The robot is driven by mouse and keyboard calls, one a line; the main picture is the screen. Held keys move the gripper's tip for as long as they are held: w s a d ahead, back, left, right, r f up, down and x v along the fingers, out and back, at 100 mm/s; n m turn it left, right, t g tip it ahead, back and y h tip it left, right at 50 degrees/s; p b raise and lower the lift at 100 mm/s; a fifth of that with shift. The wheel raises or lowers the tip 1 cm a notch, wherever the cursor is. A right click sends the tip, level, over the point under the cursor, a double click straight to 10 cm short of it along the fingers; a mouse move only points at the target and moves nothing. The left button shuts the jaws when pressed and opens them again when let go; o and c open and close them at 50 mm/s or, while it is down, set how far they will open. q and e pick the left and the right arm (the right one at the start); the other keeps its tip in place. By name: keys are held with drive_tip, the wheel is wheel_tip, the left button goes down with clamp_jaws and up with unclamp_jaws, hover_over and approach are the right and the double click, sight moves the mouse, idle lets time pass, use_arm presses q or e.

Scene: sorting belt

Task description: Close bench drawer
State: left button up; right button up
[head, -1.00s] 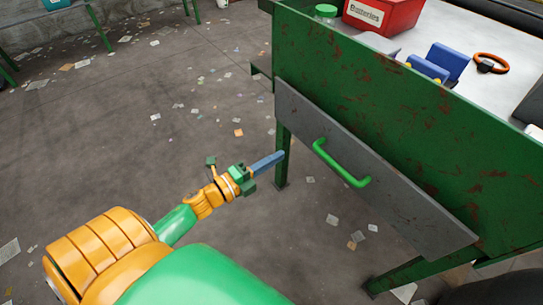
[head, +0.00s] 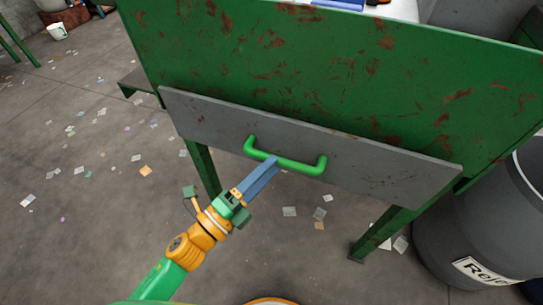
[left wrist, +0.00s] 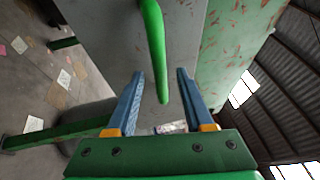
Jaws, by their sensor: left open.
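The bench drawer (head: 210,120) has a grey front with a bright green bar handle (head: 288,162), set under the rusty green side of the bench (head: 330,75). My left gripper (head: 272,166) is open, its blue fingers pointing at the handle and overlapping its lower edge in the head view. In the left wrist view, the handle (left wrist: 154,45) runs down between the two open fingers (left wrist: 160,78), with the grey drawer front (left wrist: 110,40) behind. I cannot tell whether the fingers touch the handle. How far the drawer stands out is hard to judge. My right gripper is not in view.
A grey bin with a "Reje..." label (head: 488,270) stands at the right, close to a green bench leg (head: 385,232). Paper scraps (head: 145,170) litter the floor. A white mug (head: 57,31) sits far left. The floor left of the bench is open.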

use_arm(q)
drive_tip(key=x, duration=0.3)
drive_tip(key=shift+w+d, duration=0.25)
drive_tip(key=shift+w, duration=0.05)
clamp_jaws()
idle(0.3)
idle(0.8)
